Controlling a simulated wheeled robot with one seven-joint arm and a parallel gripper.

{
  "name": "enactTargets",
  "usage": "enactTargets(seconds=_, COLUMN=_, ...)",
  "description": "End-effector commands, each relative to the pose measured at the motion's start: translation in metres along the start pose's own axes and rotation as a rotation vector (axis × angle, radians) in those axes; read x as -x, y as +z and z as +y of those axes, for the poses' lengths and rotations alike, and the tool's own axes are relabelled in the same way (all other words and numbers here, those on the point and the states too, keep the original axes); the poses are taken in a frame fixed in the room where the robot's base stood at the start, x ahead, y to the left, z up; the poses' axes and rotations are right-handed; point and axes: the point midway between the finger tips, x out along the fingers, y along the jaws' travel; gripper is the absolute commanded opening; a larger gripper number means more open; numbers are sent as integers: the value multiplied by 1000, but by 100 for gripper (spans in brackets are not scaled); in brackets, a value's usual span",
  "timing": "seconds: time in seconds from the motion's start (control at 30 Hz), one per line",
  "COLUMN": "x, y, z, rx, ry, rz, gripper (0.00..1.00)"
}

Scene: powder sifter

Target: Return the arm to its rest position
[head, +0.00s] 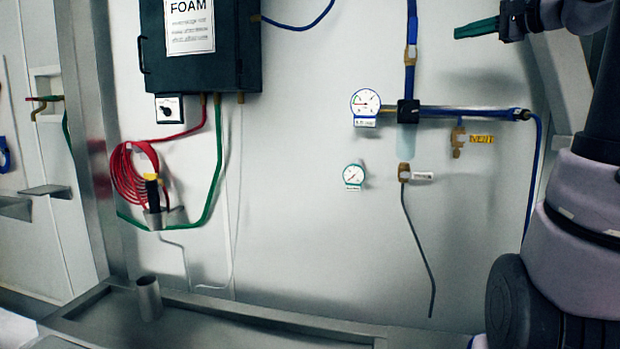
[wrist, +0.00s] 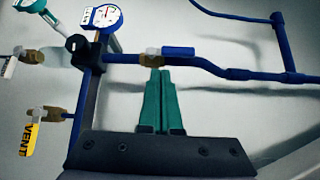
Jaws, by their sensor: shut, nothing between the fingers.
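My gripper (head: 478,28) is at the upper right of the head view, with green fingers pointing left. In the wrist view my gripper (wrist: 160,75) has its two green fingers together, with nothing between them. In the wrist view the fingertips overlap a brass fitting on the blue pipe (wrist: 215,68); I cannot tell from that view how near they are. In the head view the fingers are to the right of the vertical blue pipe (head: 410,60), with a visible gap.
A gauge (head: 366,102), a horizontal pipe (head: 460,111) and a yellow-tagged vent valve (head: 458,140) are on the wall below my gripper. A dark FOAM box (head: 238,55) and a red coiled hose (head: 128,175) are at left. A metal cup (head: 149,298) stands in the tray (head: 230,330).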

Motion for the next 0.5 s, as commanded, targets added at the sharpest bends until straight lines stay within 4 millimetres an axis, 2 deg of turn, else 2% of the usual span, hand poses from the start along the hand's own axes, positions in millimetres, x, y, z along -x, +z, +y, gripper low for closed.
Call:
enactTargets(seconds=0.03, x=-6, y=26, z=18, rx=14, ry=66, rz=-30, gripper=0)
enactTargets(seconds=0.17, x=-13, y=96, z=88, rx=91, ry=310, rz=-99, gripper=0)
enactTargets(seconds=0.3, x=5, y=162, z=169, rx=269, ry=579, rz=-148, gripper=0)
enactTargets(seconds=0.4, x=29, y=192, z=222, rx=451, ry=742, rz=-159, gripper=0)
enactTargets(seconds=0.5, x=49, y=204, z=256, rx=617, ry=843, rz=-152, gripper=0)
